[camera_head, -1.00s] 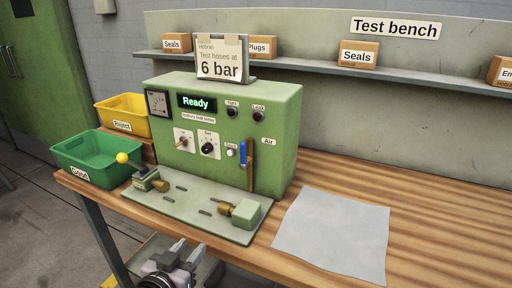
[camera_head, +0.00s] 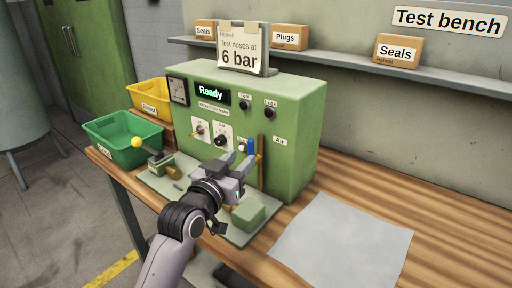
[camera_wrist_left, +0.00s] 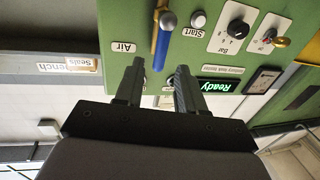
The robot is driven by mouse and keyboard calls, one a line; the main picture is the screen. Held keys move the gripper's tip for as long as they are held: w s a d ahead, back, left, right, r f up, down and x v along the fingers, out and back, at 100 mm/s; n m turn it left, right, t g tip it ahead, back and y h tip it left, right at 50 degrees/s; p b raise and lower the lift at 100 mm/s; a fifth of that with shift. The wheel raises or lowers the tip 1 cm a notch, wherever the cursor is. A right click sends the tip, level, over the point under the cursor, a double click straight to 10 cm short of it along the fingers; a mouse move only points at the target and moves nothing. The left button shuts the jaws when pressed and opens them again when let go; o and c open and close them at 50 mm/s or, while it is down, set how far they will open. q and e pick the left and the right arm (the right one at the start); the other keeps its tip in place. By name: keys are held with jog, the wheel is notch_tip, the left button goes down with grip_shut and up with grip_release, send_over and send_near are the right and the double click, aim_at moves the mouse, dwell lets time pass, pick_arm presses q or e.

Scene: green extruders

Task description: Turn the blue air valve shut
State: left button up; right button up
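The blue air valve handle (camera_head: 251,146) stands upright along a brass pipe (camera_head: 260,165) on the right of the green tester's front, beside the "Air" label (camera_head: 280,141). My left gripper (camera_head: 238,159) is in front of the panel, just left of the handle in the head view, with its fingers apart and empty. In the left wrist view, which is upside down, the blue handle (camera_wrist_left: 161,47) shows ahead, its end between the open fingertips (camera_wrist_left: 160,66). I see no clear contact; the remaining distance is hard to tell. My right gripper is not in view.
The Start button (camera_wrist_left: 198,20) and knobs sit beside the valve. The display (camera_head: 210,94) reads "Ready". Below is a fixture plate (camera_head: 160,185) with a yellow-knobbed clamp (camera_head: 137,142). Green (camera_head: 110,128) and yellow bins (camera_head: 150,94) stand left. A grey sheet (camera_head: 345,240) lies right.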

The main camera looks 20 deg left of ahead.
aim_at(249, 150)
pick_arm(q)
jog(key=shift+w+d, duration=0.25)
jog(key=shift+w, duration=1.4)
jog(key=shift+w+d, duration=0.2)
jog(key=shift+w, duration=1.45)
grip_shut()
